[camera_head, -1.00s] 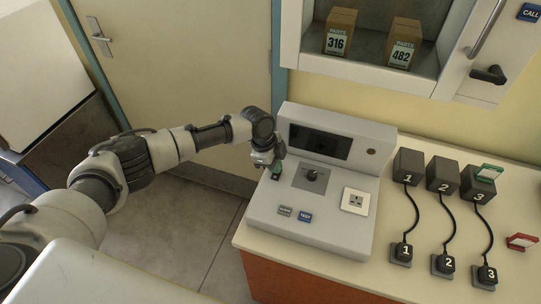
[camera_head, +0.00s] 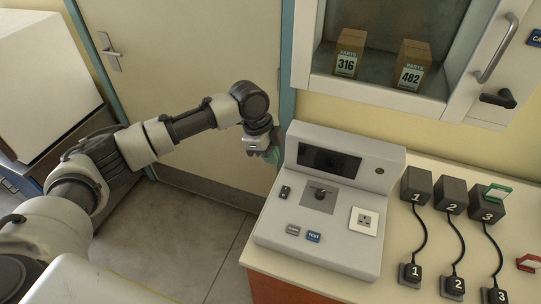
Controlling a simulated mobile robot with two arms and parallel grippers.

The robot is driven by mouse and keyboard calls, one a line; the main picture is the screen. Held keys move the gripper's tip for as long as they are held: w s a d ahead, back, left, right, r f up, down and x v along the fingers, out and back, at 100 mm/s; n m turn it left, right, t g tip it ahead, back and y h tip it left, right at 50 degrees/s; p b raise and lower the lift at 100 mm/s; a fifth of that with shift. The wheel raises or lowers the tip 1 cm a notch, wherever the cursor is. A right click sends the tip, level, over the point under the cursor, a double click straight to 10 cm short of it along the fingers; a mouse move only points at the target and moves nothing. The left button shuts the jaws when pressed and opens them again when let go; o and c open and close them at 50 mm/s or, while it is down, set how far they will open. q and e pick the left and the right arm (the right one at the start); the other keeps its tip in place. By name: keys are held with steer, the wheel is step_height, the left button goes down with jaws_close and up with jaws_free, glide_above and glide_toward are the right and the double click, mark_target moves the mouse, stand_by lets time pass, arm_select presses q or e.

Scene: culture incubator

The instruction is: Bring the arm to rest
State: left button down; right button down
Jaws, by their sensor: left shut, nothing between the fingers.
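My left arm comes in from the left. Its left gripper (camera_head: 268,153) points down beside the left edge of the grey test console (camera_head: 342,247), above the floor and apart from the console. Its fingers are small in view and look closed, with nothing seen between them. My right gripper is not in view.
Black adapters numbered 1 to 3 (camera_head: 416,184) stand on the counter with cords to plugs (camera_head: 410,274). A green card (camera_head: 498,194) lies on adapter 3, and a red one (camera_head: 529,263) is at the right. A cabinet (camera_head: 392,97) holds boxes 316 and 482. Floor (camera_head: 170,245) is open left of the counter.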

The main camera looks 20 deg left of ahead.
arm_select(q)
steer(key=shift+d, duration=0.1)
stand_by(0.3)
steer(key=s+d+f+n+t+h, duration=0.1)
steer(key=s+d+f+n, duration=0.1)
steer(key=s+d+f, duration=0.4)
steer(key=s+d+f+n+h, duration=0.15)
steer(key=s+d, duration=0.25)
steer(key=s, duration=0.4)
steer(key=s+a+f+n+t+y, duration=0.2)
steer(key=s+a+n+y, duration=0.4)
steer(key=s+a+n, duration=0.9)
step_height(320, 180, down, 27)
steer(key=s+d+m+g+b, duration=0.1)
steer(key=d+m+b, duration=0.1)
steer(key=b, duration=0.1)
steer(key=s+a+f+b, duration=0.1)
steer(key=s+f, duration=0.7)
steer(key=f, duration=0.2)
steer(key=s+a+f+g+b, duration=0.1)
steer(key=s+a+f, duration=0.1)
steer(key=s+f, duration=0.7)
steer(key=shift+a+f, duration=0.25)
steer(key=shift+f, duration=0.3)
